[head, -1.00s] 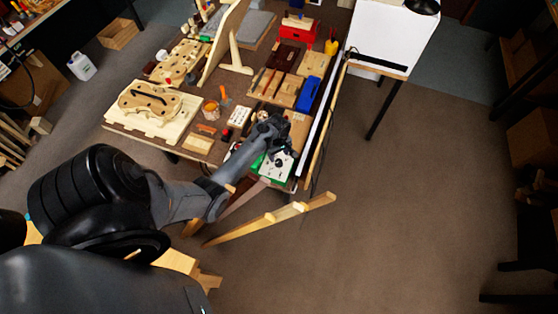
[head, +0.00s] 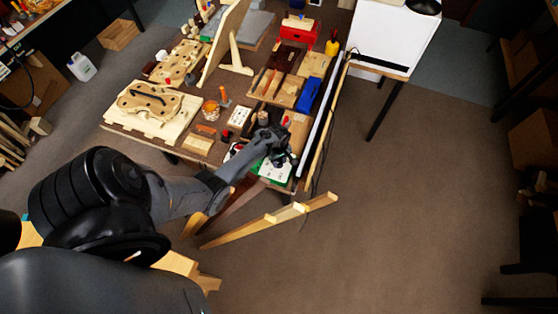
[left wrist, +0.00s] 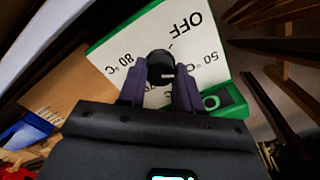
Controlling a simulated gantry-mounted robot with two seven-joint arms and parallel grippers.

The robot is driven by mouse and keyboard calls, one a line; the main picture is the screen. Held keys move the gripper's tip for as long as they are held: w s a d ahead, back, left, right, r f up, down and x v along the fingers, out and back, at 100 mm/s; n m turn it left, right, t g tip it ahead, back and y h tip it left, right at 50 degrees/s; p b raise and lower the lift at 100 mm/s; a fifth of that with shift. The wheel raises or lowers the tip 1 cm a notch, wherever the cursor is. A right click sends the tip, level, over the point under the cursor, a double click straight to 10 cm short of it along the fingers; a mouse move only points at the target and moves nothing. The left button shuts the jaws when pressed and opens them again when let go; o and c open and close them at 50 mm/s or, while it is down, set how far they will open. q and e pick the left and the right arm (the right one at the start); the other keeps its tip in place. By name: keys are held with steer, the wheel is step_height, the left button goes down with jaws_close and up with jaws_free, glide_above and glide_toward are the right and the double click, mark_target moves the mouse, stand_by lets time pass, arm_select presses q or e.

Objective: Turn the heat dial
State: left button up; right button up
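The heat dial (left wrist: 160,68) is a black round knob with a pale pointer line. It sits on a white panel with a green edge (left wrist: 112,48), marked OFF, 50, 70 and 80 °C. My left gripper (left wrist: 160,80) has its two fingers on opposite sides of the knob, and they appear to touch it. In the head view my left gripper (head: 284,158) is over the panel (head: 274,173) at the bench's near right corner. It hides the dial there. My right gripper is not in view.
The bench (head: 150,140) holds violin parts, a honey-coloured jar (head: 210,108), a blue box (head: 308,94) and a red box (head: 299,33) to the left and behind. Wooden strips (head: 270,219) stick out below the near edge.

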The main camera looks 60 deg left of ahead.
arm_select(q)
steer(key=c, duration=0.5)
steer(key=shift+m, duration=0.3)
